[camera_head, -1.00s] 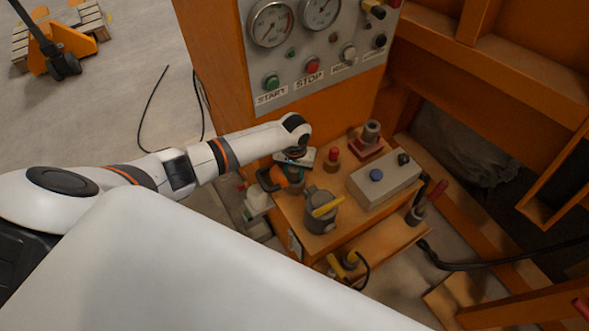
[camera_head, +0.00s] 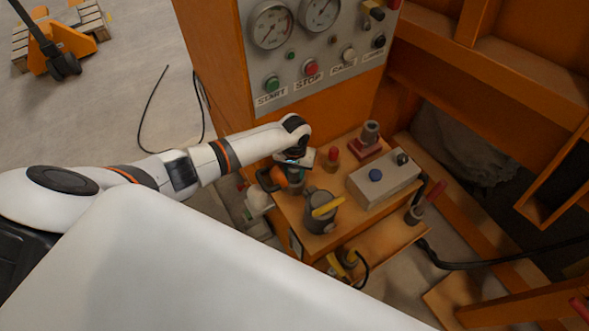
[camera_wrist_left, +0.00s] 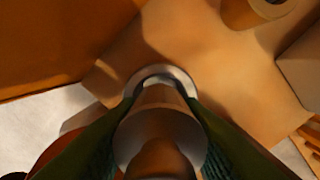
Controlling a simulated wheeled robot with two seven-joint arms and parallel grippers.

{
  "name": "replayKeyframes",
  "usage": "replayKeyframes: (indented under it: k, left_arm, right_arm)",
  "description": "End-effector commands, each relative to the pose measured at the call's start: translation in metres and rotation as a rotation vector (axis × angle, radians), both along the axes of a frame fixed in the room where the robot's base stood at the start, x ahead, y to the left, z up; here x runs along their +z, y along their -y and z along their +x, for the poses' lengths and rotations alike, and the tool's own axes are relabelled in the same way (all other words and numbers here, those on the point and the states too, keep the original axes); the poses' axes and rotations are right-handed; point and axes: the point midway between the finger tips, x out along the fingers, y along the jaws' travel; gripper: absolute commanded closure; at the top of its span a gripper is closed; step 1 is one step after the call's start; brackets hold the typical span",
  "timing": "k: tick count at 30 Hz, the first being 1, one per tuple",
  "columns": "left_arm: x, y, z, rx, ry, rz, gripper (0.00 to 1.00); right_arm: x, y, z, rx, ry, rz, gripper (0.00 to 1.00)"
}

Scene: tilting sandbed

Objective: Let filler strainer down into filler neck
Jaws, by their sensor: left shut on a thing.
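My left gripper (camera_head: 296,170) is over the near left part of the orange deck, below the gauge panel. In the left wrist view its green fingers (camera_wrist_left: 160,118) are shut on the filler strainer (camera_wrist_left: 158,132), a grey metal cylinder with a brownish near end. The strainer points away from the wrist camera towards the filler neck (camera_wrist_left: 187,80), which shows as a pale ring on the deck. The strainer's far end overlaps the ring; I cannot tell whether it is inside the neck or above it. In the head view the gripper hides most of both. My right gripper is not in view.
A grey canister with a yellow handle (camera_head: 321,212) stands close to the gripper. A red knob (camera_head: 333,158), a grey box with a blue button (camera_head: 388,184) and a cylinder on a red base (camera_head: 371,135) are on the deck. The gauge panel (camera_head: 315,55) rises behind.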

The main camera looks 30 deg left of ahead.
Motion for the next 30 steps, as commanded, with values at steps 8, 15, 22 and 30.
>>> replayKeyframes:
  k: [8, 15, 22, 30]
  left_arm:
    - [0.0003, -0.0002, -0.0001, 0.001, -0.001, -0.001, 0.89]
    - [0.0001, -0.0001, -0.0001, 0.000, 0.000, 0.000, 0.89]
    - [0.0008, 0.0002, -0.0001, 0.000, -0.001, -0.001, 0.89]
    - [0.0003, 0.0006, -0.0004, 0.000, -0.001, 0.000, 0.89]
  right_arm:
    - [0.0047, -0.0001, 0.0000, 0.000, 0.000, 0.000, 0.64]
    - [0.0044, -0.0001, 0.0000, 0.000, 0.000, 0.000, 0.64]
    - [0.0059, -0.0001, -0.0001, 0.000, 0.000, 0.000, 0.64]
    - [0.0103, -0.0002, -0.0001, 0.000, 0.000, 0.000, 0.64]
